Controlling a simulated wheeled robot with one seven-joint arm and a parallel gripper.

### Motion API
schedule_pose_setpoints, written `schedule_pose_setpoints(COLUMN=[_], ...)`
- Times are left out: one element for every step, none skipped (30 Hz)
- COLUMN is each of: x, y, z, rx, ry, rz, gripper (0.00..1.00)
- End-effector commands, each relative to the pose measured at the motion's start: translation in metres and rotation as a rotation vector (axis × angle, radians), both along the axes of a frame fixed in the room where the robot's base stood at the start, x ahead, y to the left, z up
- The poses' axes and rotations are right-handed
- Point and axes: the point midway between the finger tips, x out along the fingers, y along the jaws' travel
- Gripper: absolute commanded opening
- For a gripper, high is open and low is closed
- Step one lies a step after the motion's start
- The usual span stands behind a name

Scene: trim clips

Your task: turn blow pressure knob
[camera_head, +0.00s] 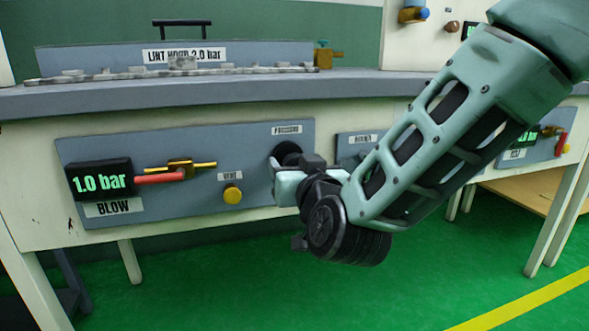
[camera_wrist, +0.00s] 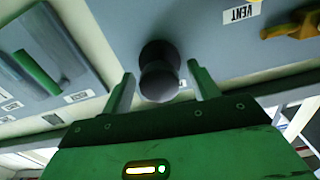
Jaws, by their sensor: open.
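The blow panel (camera_head: 150,180) is a grey plate on the bench front. Its display (camera_head: 101,181) reads 1.0 bar above a BLOW label. The black pressure knob (camera_head: 287,151) is at the panel's right end, under a small label that seems to read PRESSURE, and is partly hidden by my gripper (camera_head: 277,172). In the wrist view the round black knob (camera_wrist: 159,72) stands between the two fingers of my open gripper (camera_wrist: 159,88). Gaps show on both sides of the knob, so the fingers look apart from it.
Another grey panel (camera_head: 352,142) is to the right, partly behind my arm. The bench top (camera_head: 180,95) juts out above. The green floor (camera_head: 200,285) in front is clear.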

Motion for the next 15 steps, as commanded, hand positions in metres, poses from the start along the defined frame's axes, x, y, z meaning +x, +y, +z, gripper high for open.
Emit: schedule_pose_setpoints(x=[0.0039,0.0055,0.0071,0.0080,0.0084,0.0088,0.0090,0.0090,0.0089,0.0089,0.0088,0.0088,0.0087,0.0087,0.0087], y=[0.0007,0.0011,0.0014,0.0016,0.0018,0.0019,0.0019,0.0020,0.0020,0.0020,0.0020,0.0020,0.0019,0.0019,0.0019], z=[-0.0006,-0.0001,0.0002,0.0003,0.0004,0.0005,0.0005,0.0007,0.0007,0.0007,0.0008,0.0008,0.0007,0.0007,0.0008], rx=[0.001,0.001,0.001,0.001,0.000,0.000,0.000,0.000,0.000,0.000,0.000,0.000,0.000,0.000,0.000], ry=[-0.001,-0.002,-0.002,-0.002,-0.001,-0.001,-0.001,-0.001,-0.001,-0.001,-0.001,-0.001,-0.001,-0.001,-0.001], rz=[-0.001,-0.001,-0.001,-0.001,-0.001,-0.001,-0.001,-0.001,-0.001,-0.001,-0.001,-0.001,-0.001,-0.001,-0.001], gripper=[0.60,0.60,0.60,0.60,0.60,0.60,0.60,0.60,0.60,0.60,0.60,0.60,0.55,0.46,0.35])
